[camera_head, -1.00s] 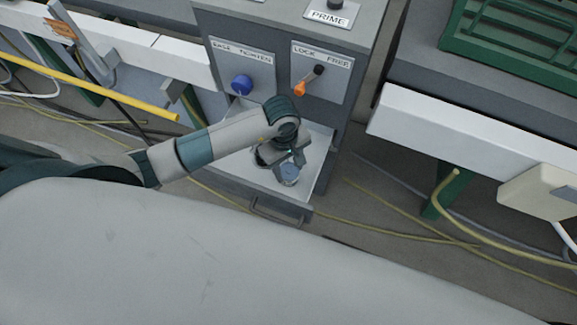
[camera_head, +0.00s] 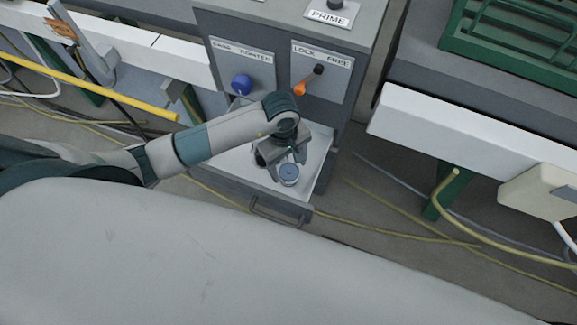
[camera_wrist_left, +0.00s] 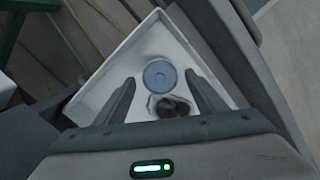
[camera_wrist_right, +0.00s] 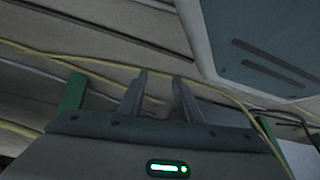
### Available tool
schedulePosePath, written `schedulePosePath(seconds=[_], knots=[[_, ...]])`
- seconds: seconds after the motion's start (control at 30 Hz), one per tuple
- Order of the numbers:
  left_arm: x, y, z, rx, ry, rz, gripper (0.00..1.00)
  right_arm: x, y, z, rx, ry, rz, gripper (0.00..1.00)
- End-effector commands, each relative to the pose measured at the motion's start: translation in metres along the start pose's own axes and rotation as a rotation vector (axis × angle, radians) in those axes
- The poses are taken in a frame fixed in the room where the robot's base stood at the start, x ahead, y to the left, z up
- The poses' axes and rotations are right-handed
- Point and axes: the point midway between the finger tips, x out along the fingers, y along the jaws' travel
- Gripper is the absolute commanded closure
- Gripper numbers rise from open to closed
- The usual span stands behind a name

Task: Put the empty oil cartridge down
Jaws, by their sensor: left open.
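The oil cartridge (camera_head: 289,175), a short pale cylinder with a blue round top, stands upright in the open drawer (camera_head: 318,163) of the grey cabinet. Its round top also shows in the left wrist view (camera_wrist_left: 160,75). My left gripper (camera_head: 286,167) is open just behind and above it, with nothing between its fingers. In the left wrist view the cartridge lies beyond the gap between the fingertips (camera_wrist_left: 160,77). My right gripper (camera_wrist_right: 160,76) shows only in its own wrist view, its fingers apart and empty.
A dark lump with a pale rim (camera_wrist_left: 172,106) lies in the drawer near the cartridge. The cabinet front carries a blue knob (camera_head: 241,84) and an orange-tipped lever (camera_head: 301,88). Yellow hoses (camera_head: 395,230) run over the floor. A green crate (camera_head: 515,30) stands at right.

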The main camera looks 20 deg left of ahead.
Motion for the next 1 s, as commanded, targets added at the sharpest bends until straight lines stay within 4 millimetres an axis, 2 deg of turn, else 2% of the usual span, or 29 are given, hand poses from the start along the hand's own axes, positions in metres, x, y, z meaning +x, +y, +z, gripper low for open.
schedulePosePath(seconds=[0.4, 0.53, 0.73, 1.0], knots=[[-0.072, 0.001, -0.001, 0.004, 0.003, 0.004, 0.36, 0.000, 0.017, 0.005, -0.008, -0.042, 0.017, 0.69], [-0.090, 0.001, -0.001, 0.003, 0.002, 0.003, 0.36, 0.000, 0.020, 0.009, -0.004, -0.060, 0.021, 0.69], [-0.104, 0.000, 0.000, 0.002, 0.000, 0.000, 0.36, -0.002, 0.018, 0.009, 0.000, -0.067, 0.018, 0.69], [-0.106, 0.000, 0.000, 0.001, 0.000, 0.000, 0.36, -0.001, 0.013, 0.010, 0.001, -0.070, 0.013, 0.69]])
